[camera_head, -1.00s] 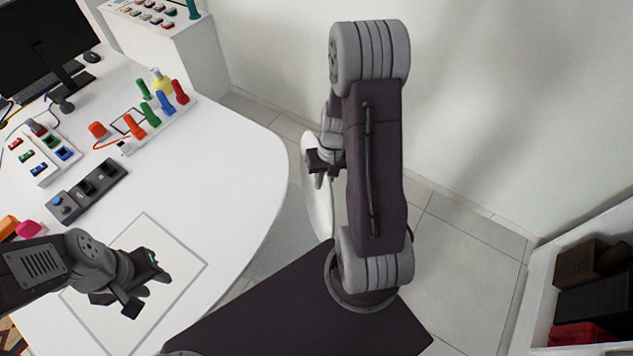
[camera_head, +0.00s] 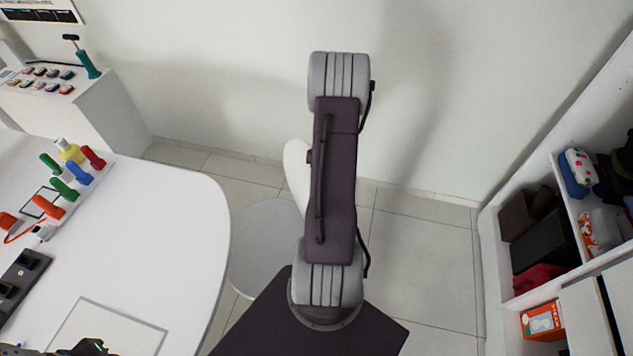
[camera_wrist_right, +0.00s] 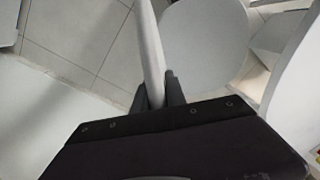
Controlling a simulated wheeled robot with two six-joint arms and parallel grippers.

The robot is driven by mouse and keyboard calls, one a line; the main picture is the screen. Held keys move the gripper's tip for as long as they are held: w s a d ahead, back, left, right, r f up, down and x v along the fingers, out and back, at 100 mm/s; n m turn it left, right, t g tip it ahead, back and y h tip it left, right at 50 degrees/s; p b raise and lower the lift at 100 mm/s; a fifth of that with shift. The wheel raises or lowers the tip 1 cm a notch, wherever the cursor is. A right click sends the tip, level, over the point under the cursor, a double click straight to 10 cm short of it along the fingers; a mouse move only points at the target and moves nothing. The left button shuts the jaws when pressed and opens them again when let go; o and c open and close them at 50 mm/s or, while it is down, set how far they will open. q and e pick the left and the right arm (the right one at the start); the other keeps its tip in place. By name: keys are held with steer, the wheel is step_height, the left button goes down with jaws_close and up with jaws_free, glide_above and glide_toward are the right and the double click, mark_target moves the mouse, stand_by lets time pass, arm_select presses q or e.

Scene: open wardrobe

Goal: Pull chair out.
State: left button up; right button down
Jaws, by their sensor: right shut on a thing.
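The chair has a pale round seat (camera_head: 262,245) beside the rounded edge of the white desk (camera_head: 190,230) in the head view. Its white backrest (camera_head: 296,165) rises behind the seat, partly covered by my right arm. In the right wrist view my right gripper (camera_wrist_right: 158,92) is shut on the backrest's edge (camera_wrist_right: 148,45), with the seat (camera_wrist_right: 205,40) beyond. That gripper is hidden behind my arm in the head view. Only a small part of my left gripper (camera_head: 90,348) shows at the bottom left, over the desk; its fingers are cut off.
An open wardrobe shelf (camera_head: 492,270) with bags and boxes is at right. Tiled floor (camera_head: 420,260) is clear between chair and wardrobe.

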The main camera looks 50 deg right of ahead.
steer(key=shift+d+r, duration=0.1)
steer(key=shift+d, duration=0.1)
steer(key=c, duration=1.4)
jaws_free()
steer(key=shift+o, duration=0.2)
steer(key=shift+d, duration=0.15)
step_height(320, 180, up, 9)
steer(key=b, duration=0.1)
steer(key=shift+s+d, duration=0.2)
steer(key=shift+d, duration=0.25)
